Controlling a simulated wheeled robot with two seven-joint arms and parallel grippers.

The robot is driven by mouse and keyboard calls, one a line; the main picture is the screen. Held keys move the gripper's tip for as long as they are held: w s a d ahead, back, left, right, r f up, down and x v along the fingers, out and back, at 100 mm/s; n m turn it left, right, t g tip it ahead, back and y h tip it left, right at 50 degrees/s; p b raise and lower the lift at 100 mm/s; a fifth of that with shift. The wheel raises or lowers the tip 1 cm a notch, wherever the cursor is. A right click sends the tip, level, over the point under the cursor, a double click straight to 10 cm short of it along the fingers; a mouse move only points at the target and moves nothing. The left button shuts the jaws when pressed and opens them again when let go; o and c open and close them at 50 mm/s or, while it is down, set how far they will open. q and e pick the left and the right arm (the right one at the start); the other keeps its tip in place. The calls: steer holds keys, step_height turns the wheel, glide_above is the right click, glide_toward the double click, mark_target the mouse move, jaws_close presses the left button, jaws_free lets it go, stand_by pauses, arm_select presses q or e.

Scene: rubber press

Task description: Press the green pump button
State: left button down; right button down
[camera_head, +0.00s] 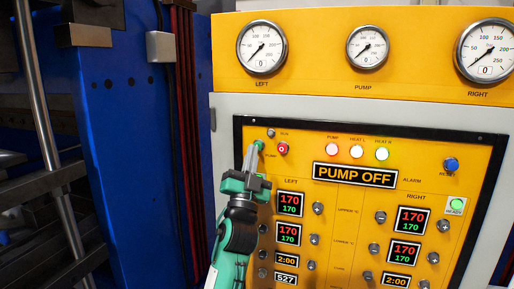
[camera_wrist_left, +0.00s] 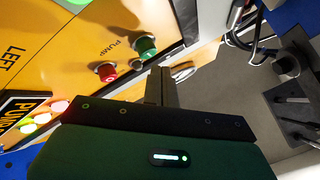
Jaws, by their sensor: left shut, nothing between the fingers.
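The green pump button (camera_head: 260,145) sits at the upper left of the yellow control panel, partly hidden by my left gripper's fingertips. It also shows in the left wrist view (camera_wrist_left: 146,47), beside the red pump button (camera_wrist_left: 107,72). The red button (camera_head: 282,148) is just right of the green one in the head view. My left gripper (camera_head: 252,148) is shut and empty, its tips at or just beside the green button. I cannot tell whether they touch it. The display (camera_head: 354,175) reads PUMP OFF. My right gripper is not in view.
Three gauges (camera_head: 262,48) line the top of the panel. Lit indicator lamps (camera_head: 357,151), a blue reset button (camera_head: 451,164), a green ready lamp (camera_head: 456,205) and several small knobs (camera_head: 318,208) share the panel face. A blue press frame (camera_head: 130,150) stands at the left.

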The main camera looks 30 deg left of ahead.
arm_select(q)
steer(key=shift+w, duration=0.1)
stand_by(0.7)
steer(key=shift+w+a, duration=0.1)
steer(key=shift+w, duration=0.25)
steer(key=shift+w+a+b, duration=0.2)
steer(key=shift+w+b, duration=0.4)
steer(key=shift+w, duration=0.2)
stand_by(1.0)
steer(key=shift+s, duration=0.2)
steer(key=shift+s+d+p, duration=0.15)
steer(key=shift+s+p, duration=0.05)
steer(key=shift+s, duration=0.3)
steer(key=shift+s+d+p, duration=0.15)
steer(key=shift+s, duration=0.35)
steer(key=s, duration=0.2)
steer(key=s+d+p, duration=0.1)
steer(key=s, duration=0.2)
steer(key=shift+d, duration=0.1)
